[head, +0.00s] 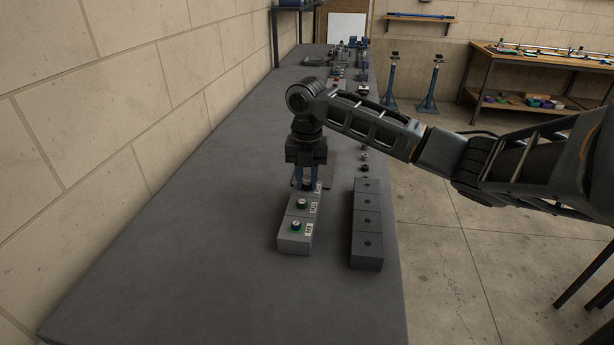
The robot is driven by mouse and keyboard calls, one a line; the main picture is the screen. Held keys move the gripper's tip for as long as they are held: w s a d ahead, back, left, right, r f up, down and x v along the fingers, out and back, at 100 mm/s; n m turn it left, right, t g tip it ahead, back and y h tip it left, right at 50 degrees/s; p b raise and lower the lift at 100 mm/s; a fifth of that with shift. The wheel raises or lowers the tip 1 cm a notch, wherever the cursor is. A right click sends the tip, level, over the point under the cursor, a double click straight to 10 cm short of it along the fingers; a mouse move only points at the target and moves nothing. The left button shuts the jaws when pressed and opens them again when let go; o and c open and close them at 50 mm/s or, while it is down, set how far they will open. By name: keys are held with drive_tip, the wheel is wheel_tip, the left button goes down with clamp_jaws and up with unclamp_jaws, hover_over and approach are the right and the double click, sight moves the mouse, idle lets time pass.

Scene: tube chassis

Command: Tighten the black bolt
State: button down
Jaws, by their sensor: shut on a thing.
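A light grey block row (296,243) stands on the bench, with bolts on its top and white labels along its right side. The black bolt (307,187) is at the far end of what shows of this row, mostly hidden by my fingers. My gripper (307,181) points straight down over it and is shut on it. Another dark-topped bolt (302,204) sits on the block between. I cannot tell how deep the black bolt sits.
A dark block row (367,249) with holes in its top stands to the right, near the edge of the long grey bench (190,270). Small parts lie farther back along the bench. A wall borders the left. The bench front is clear.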

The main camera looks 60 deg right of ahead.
drive_tip(key=shift+r+m+p, duration=0.3)
drive_tip(key=shift+m+p, duration=0.7)
drive_tip(key=shift+m, duration=0.1)
drive_tip(key=shift+f+m+p, duration=0.1)
drive_tip(key=shift+m+p, duration=0.6)
drive_tip(key=shift+m, duration=0.5)
drive_tip(key=shift+f+m, duration=0.15)
drive_tip(key=shift+m, duration=0.15)
drive_tip(key=shift+a+r+m+p, duration=0.1)
drive_tip(key=shift+r+m+p, duration=0.1)
drive_tip(key=shift+m+p, duration=0.6)
drive_tip(key=c, duration=0.8)
unclamp_jaws()
drive_tip(key=shift+f+b, duration=0.25)
drive_tip(key=shift+b, duration=0.15)
drive_tip(key=shift+r, duration=0.1)
drive_tip(key=shift+r+b, duration=0.6)
drive_tip(key=shift+r, duration=3.2)
